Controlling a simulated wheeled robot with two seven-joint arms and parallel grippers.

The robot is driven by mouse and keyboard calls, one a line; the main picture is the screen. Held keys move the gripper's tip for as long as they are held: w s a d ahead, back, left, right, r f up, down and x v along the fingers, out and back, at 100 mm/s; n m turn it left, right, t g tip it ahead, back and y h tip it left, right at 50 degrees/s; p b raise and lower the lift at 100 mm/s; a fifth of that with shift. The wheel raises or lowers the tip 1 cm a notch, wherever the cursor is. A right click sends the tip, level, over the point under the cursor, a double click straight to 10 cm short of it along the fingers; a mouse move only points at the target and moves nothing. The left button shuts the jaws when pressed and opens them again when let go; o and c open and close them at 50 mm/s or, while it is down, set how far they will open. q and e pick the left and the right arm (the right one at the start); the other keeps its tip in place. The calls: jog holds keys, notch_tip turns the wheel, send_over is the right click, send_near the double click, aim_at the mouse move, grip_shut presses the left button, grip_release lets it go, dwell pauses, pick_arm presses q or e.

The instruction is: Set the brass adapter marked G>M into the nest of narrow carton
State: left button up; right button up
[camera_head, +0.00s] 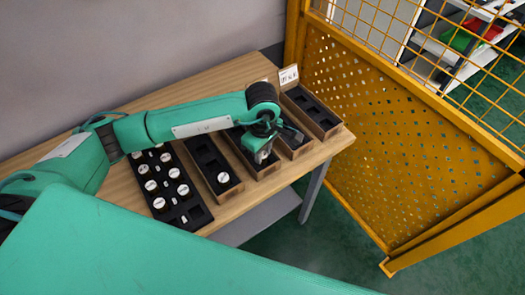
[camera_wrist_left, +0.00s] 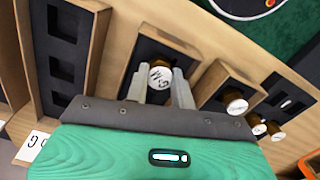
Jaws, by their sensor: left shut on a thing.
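My left gripper (camera_head: 262,154) is low over a carton with a black insert (camera_head: 237,148), in the row on the bench. In the left wrist view the gripper (camera_wrist_left: 161,80) is shut on the brass adapter (camera_wrist_left: 160,75), whose white face shows letters like G and M. The carton's insert (camera_wrist_left: 147,48) lies behind the adapter there. I cannot tell whether the adapter touches the nest or hangs above it. My right gripper is not in view.
A black tray (camera_head: 185,218) with several white-topped adapters lies at the left. The carton beside it (camera_head: 205,158) holds one adapter (camera_head: 222,177). More cartons (camera_head: 326,127) stand to the right, near a label card (camera_head: 288,76). A yellow mesh fence (camera_head: 385,150) borders the bench's right side.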

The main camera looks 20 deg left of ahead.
pick_arm(q)
jog(key=shift+f, duration=0.1)
jog(key=o, duration=1.1)
jog(key=shift+r+b, duration=1.75)
jog(key=shift+r, duration=5.15)
